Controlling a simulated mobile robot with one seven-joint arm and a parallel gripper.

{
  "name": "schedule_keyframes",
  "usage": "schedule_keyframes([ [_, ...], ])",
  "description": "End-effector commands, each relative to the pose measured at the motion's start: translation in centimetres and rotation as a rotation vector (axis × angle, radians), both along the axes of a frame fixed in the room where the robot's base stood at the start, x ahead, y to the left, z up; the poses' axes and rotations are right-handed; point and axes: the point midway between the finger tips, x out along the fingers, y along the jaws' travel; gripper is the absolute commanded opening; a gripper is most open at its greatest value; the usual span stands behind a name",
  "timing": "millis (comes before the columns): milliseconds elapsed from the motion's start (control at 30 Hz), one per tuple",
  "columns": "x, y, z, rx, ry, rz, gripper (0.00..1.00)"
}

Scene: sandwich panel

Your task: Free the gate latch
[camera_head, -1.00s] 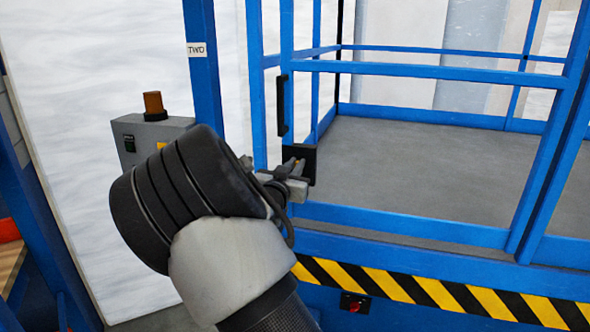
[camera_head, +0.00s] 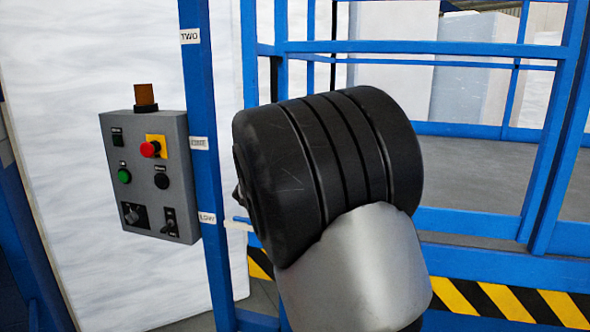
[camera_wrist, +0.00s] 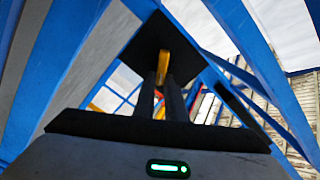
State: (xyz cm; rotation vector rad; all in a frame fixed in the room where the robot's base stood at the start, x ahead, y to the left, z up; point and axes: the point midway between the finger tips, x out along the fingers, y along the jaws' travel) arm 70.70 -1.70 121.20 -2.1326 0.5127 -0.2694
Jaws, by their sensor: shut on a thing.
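In the wrist view my gripper (camera_wrist: 162,90) has its two dark fingers shut on the yellow latch (camera_wrist: 164,62). The latch stands out in front of a black square plate (camera_wrist: 158,32) on the blue gate frame. In the head view my thick black and grey arm covers the gripper, the latch and its plate. The blue gate (camera_head: 420,47) shows above and to the right of my arm. Whether the gate is latched or free cannot be told.
A grey control box (camera_head: 150,178) with a red button and an orange lamp stands left of a blue post (camera_head: 207,120) with white labels. A yellow-black striped edge (camera_head: 500,302) runs along the platform's lower front. The grey platform floor (camera_head: 480,165) looks clear.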

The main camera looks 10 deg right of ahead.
Motion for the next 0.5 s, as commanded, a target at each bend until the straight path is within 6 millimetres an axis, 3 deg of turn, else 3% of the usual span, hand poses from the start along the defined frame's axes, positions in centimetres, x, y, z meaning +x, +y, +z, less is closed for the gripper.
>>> schedule_keyframes([
  [33, 0.01, 0.14, -1.19, 0.042, -0.014, 0.005, 0.0],
  [500, -0.06, 0.08, -1.63, 0.396, -0.193, 0.007, 0.0],
])
